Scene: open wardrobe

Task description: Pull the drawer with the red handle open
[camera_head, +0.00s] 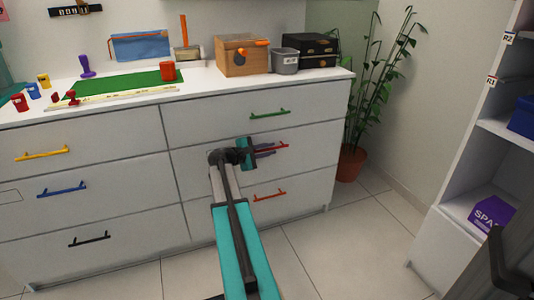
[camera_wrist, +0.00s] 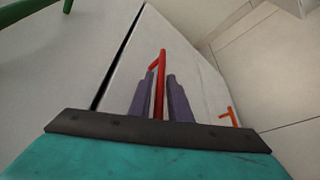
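The red handle (camera_head: 283,146) is a thin horizontal bar on the middle drawer (camera_head: 312,142) of the dresser's right column. That drawer looks shut in the head view. My gripper (camera_head: 264,150) is in front of the drawer at the handle. In the wrist view the red handle (camera_wrist: 160,78) runs between the two grey fingers of my gripper (camera_wrist: 161,88). The fingers are apart, one on each side of the bar, with narrow gaps showing. Contact with the handle is not visible. In the head view my gripper hides the handle's left part.
A green handle (camera_head: 270,114) is on the drawer above and an orange handle (camera_head: 269,195) on the drawer below. A potted plant (camera_head: 351,163) stands right of the dresser. A shelf unit (camera_head: 452,240) is at the far right. The tiled floor (camera_head: 345,240) between is clear.

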